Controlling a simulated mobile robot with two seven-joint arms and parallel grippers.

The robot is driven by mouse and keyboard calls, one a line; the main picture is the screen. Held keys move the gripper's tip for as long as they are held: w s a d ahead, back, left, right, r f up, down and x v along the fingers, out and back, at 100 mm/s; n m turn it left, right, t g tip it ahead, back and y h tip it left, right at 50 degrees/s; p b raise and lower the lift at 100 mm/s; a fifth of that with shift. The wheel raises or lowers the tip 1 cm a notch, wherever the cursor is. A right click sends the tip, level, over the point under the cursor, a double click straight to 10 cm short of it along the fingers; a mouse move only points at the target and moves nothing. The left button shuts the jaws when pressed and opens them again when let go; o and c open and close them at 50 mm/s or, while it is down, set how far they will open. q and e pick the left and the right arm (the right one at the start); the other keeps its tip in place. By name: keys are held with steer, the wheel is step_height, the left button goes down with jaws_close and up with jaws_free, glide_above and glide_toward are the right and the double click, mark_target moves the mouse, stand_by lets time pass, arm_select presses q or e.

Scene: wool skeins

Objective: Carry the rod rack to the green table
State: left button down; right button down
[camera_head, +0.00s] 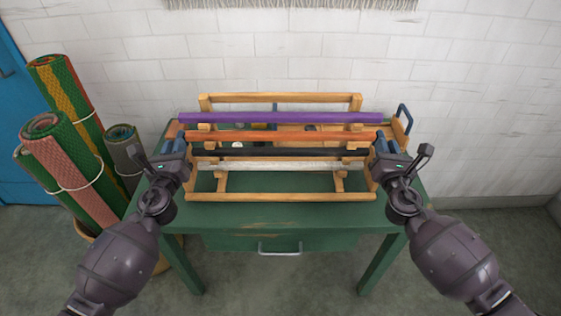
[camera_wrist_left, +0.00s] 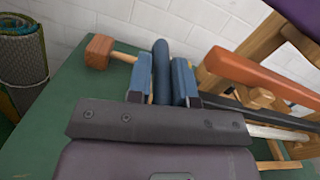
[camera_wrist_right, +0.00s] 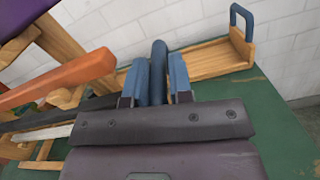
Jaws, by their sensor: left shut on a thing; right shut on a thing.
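The rod rack (camera_head: 280,197) is a light wooden frame bearing a purple rod (camera_head: 280,118), an orange rod (camera_head: 280,136), a black rod and a whitish rod. It is level over the green table (camera_head: 290,222); I cannot tell whether its base touches the top. My left gripper (camera_head: 174,146) is shut on a dark blue handle (camera_wrist_left: 161,72) at the rack's left end. My right gripper (camera_head: 387,146) is shut on the matching handle (camera_wrist_right: 158,72) at the right end. The fingers partly hide both handles.
A wooden tray with a blue handle (camera_head: 404,117) lies behind the rack on the table. A wooden block on a stick (camera_wrist_left: 100,50) lies at the table's left. Rolled mats (camera_head: 66,170) stand in a basket at the left. A white brick wall is behind.

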arm_select(q)
steer(key=shift+d+f, duration=0.2)
steer(key=shift+f, duration=0.35)
arm_select(e)
steer(key=shift+a+f, duration=0.2)
steer(key=shift+f, duration=0.4)
arm_select(q)
steer(key=c, duration=1.5)
jaws_free()
steer(key=shift+f, duration=0.2)
arm_select(e)
steer(key=c, duration=1.5)
jaws_free()
steer(key=shift+f, duration=0.15)
arm_select(q)
steer(key=o, duration=0.5)
arm_select(e)
steer(key=o, duration=0.5)
steer(key=shift+d, duration=0.1)
arm_select(q)
steer(key=shift+a, duration=0.15)
steer(key=shift+s, duration=0.1)
arm_select(e)
steer(key=shift+d, duration=0.1)
